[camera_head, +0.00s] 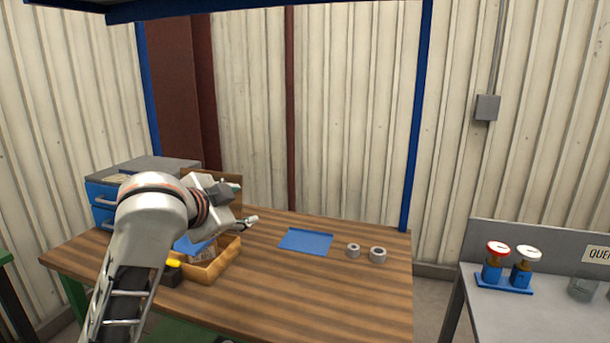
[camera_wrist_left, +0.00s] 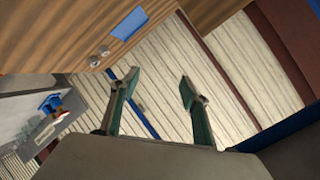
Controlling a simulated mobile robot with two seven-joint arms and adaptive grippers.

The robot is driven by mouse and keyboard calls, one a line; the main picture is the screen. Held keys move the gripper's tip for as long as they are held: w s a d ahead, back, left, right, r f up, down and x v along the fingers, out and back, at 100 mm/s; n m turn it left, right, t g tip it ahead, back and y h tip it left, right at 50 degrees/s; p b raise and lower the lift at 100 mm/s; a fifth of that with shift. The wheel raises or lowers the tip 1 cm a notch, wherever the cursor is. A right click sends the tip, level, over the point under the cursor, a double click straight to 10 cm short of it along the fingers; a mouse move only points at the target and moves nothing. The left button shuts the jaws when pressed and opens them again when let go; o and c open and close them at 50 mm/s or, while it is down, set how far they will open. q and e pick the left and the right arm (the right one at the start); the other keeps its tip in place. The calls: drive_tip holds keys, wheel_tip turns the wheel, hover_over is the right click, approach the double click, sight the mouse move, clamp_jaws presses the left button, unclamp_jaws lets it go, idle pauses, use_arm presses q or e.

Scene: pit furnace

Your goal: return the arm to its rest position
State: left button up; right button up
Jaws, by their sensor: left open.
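My left arm comes in from the left in the head view and bends over the wooden workbench (camera_head: 340,305). My arm hides part of the tray and the bench's left side. My right gripper is not in view.
A blue plate (camera_head: 306,240) and two grey metal rings (camera_head: 377,255) lie on the bench. A blue drawer cabinet (camera_head: 103,196) stands at the back left. Red and white valves (camera_head: 497,262) stand on a grey table at right. The bench's front right is clear.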

use_arm(q)
drive_tip(key=s+a+f+n+g+y, duration=0.1)
drive_tip(key=s+a+f, duration=0.3)
drive_tip(key=f, duration=0.5)
drive_tip(key=s+a+f+n+g+y, duration=0.15)
drive_tip(key=s+a+f, duration=0.3)
drive_tip(key=f, duration=0.45)
drive_tip(key=s+a+f+n+y, duration=0.25)
drive_tip(key=s+f, duration=0.25)
drive_tip(key=f, duration=0.4)
drive_tip(key=s+a+f+g+y, duration=0.2)
drive_tip(key=s+a+f, duration=0.4)
drive_tip(key=s, duration=0.5)
drive_tip(key=s+a+f+g+y, duration=0.1)
drive_tip(key=s+a+f+g, duration=0.1)
drive_tip(key=s+a+f, duration=0.6)
drive_tip(key=d+f+n+t+h, duration=0.1)
drive_tip(key=d+f+t+h, duration=0.1)
drive_tip(key=d+f, duration=0.3)
drive_tip(key=d+f+n+t+h, duration=0.2)
drive_tip(key=d+f+h, duration=0.3)
drive_tip(key=d, duration=0.8)
drive_tip(key=shift+d+f+n, duration=0.3)
drive_tip(key=shift+f, duration=0.15)
